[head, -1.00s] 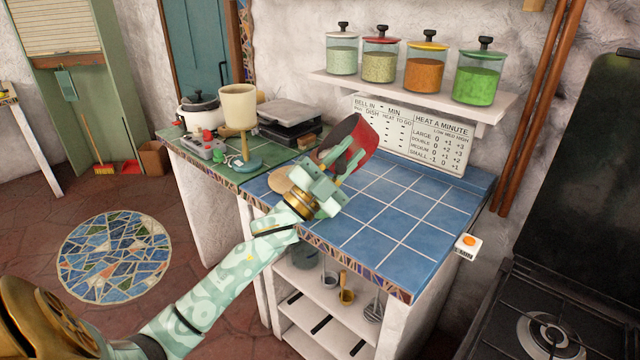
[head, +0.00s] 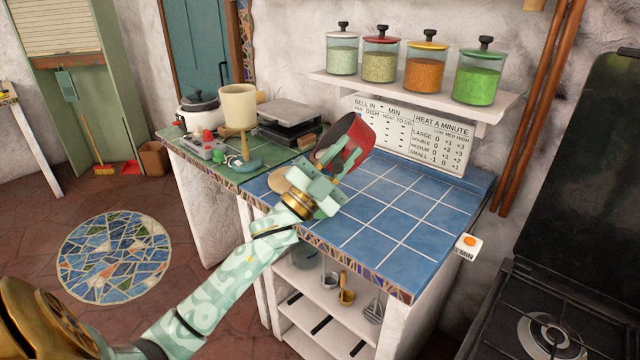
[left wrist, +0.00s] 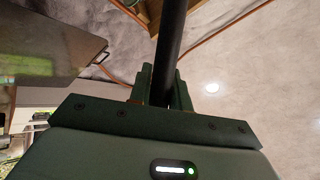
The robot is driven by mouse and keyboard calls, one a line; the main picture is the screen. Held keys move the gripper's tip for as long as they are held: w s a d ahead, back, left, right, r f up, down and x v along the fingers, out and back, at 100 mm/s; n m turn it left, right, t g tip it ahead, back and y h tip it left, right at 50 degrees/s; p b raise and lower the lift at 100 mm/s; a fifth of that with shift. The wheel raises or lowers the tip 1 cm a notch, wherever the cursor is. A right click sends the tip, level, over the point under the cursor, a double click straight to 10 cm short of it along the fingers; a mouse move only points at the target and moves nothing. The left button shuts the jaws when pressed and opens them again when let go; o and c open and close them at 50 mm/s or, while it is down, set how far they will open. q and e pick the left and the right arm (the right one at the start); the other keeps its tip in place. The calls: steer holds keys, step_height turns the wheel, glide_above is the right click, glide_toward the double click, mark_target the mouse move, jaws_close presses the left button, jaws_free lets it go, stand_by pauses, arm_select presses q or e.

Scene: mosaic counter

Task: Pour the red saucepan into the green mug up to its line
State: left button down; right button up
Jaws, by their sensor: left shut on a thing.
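The red saucepan (head: 359,143) is above the back left of the blue tiled counter in the head view, tilted well over on its side. Its dark side faces left. My left gripper (head: 328,184) is shut on its handle, just below and left of the pan. In the left wrist view the dark handle (left wrist: 170,45) runs up from between the jaws (left wrist: 160,92). No stream of liquid shows. My right gripper is not in view.
The blue tiled counter (head: 395,220) is clear on its right side. A round wooden board (head: 281,181) lies at its left. A shelf of jars (head: 420,90) hangs above.

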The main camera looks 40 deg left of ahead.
arm_select(q)
steer(key=shift+d+r, duration=0.1)
steer(key=shift+r, duration=0.05)
steer(key=shift+w+d, duration=0.3)
steer(key=shift+d, duration=0.3)
steer(key=shift+w+d, duration=0.3)
steer(key=shift+d, duration=0.3)
steer(key=shift+s+a+n+t+y, duration=0.2)
steer(key=shift+a+n+t+y, duration=0.4)
steer(key=shift+n, duration=0.4)
stand_by(5.7)
